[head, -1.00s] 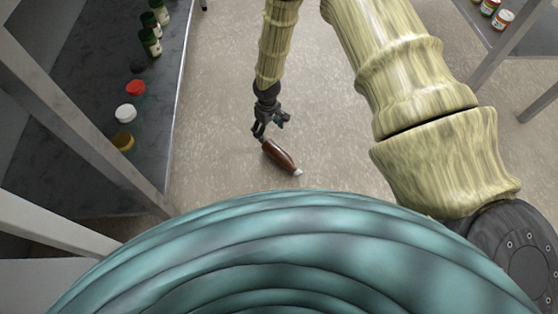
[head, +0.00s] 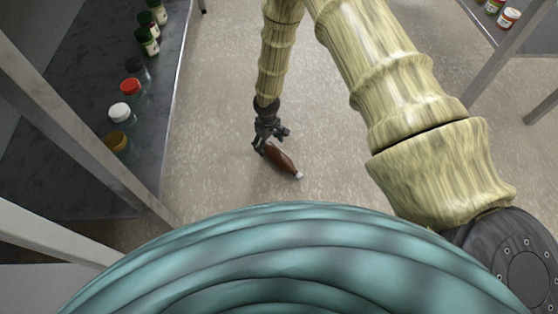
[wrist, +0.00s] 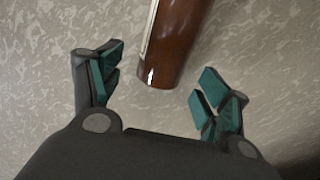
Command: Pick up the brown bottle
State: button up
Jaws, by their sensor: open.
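The brown bottle (head: 283,162) lies on its side on the floor in the head view, its white cap pointing to the lower right. In the wrist view the base end of the brown bottle (wrist: 170,45) shows at the top middle, and the rest runs out of the frame. My gripper (head: 268,146) is at the base end of the bottle. In the wrist view my gripper (wrist: 157,87) is open, with a teal-padded finger on each side, and the bottle's end lies just ahead of and between the fingertips. I cannot tell whether they touch.
A dark shelf (head: 75,140) with several jars and bottles along its edge stands at the left. Another shelf (head: 528,38) with small jars is at the upper right. The speckled floor (head: 215,110) around the bottle is clear.

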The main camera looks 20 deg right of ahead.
jog(key=shift+s+f+b, duration=0.1)
jog(key=shift+f+b, duration=0.6)
jog(key=shift+f, duration=0.8)
jog(key=shift+r, duration=0.1)
grip_shut()
